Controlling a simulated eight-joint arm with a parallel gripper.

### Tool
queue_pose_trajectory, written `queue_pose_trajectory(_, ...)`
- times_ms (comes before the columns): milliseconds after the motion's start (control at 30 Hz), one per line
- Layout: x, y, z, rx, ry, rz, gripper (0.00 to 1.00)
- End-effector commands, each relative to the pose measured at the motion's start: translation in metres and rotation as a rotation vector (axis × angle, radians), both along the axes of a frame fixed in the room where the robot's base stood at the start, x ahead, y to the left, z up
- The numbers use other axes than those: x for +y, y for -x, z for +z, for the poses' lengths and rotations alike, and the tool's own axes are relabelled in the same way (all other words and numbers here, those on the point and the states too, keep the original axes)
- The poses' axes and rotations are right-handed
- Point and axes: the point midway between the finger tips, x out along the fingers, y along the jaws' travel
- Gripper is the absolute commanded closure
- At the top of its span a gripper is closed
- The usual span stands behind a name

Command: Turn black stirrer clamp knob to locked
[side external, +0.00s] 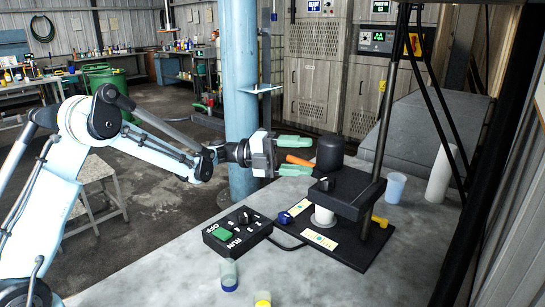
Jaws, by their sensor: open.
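The disperser stands on the grey bench, with a black motor housing (330,152) on a black head block (347,195) carried by a dark upright column (388,110). A small black knob (325,184) sits on top of the head block's left part; it looks like the clamp knob, but its lock marking is too small to read. My gripper (310,157) is open, with two green fingers pointing right, to the upper left of the knob and apart from it. An orange bar (299,160) shows between the fingers; I cannot tell whether it touches them.
A control box (237,231) with a green button and black dial lies front left of the disperser. A blue knob (284,217) and yellow knob (380,221) sit low by its base. Cups (395,187) and a white cylinder (440,175) stand right; small vials (229,275) stand in front.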

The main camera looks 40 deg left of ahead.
Motion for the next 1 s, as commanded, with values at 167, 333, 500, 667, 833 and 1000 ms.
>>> queue_pose_trajectory(167,-0.004,0.028,-0.001,-0.333,-0.191,0.180,0.38)
queue_pose_trajectory(333,-0.003,0.063,-0.003,-0.632,-0.434,0.346,0.38)
queue_pose_trajectory(500,-0.002,0.100,-0.008,-0.886,-0.724,0.480,0.38)
queue_pose_trajectory(667,-0.010,0.113,-0.019,-1.044,-0.975,0.529,0.38)
queue_pose_trajectory(833,-0.017,0.108,-0.028,-1.109,-1.107,0.536,0.38)
queue_pose_trajectory(1000,-0.023,0.097,-0.029,-1.117,-1.123,0.536,0.38)
